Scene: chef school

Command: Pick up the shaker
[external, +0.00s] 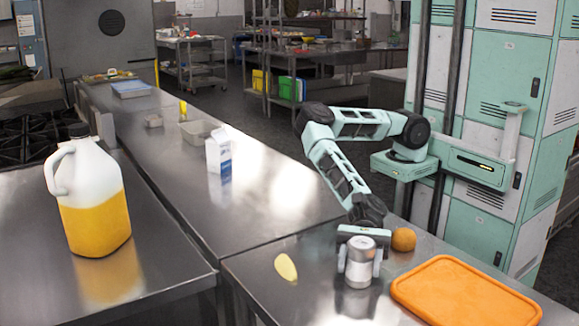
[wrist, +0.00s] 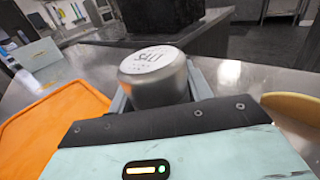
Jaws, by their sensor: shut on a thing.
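The shaker (external: 360,263) is a silver metal cylinder near the front of the steel counter, left of the orange board. Its lid reads "SALT" in the wrist view (wrist: 154,62). My gripper (external: 359,270) is shut on the shaker, with one finger on each side of it. The shaker looks upright in the external view. Its bottom is at or very near the counter; I cannot tell whether it touches. In the wrist view, my gripper's body hides the lower part of the shaker.
An orange cutting board (external: 463,291) lies right of the shaker, with a round orange-brown item (external: 403,239) behind it. A flat yellow piece (external: 286,267) lies to the left. A milk carton (external: 218,152) and a large jug (external: 90,195) stand farther left. The counter between is mostly clear.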

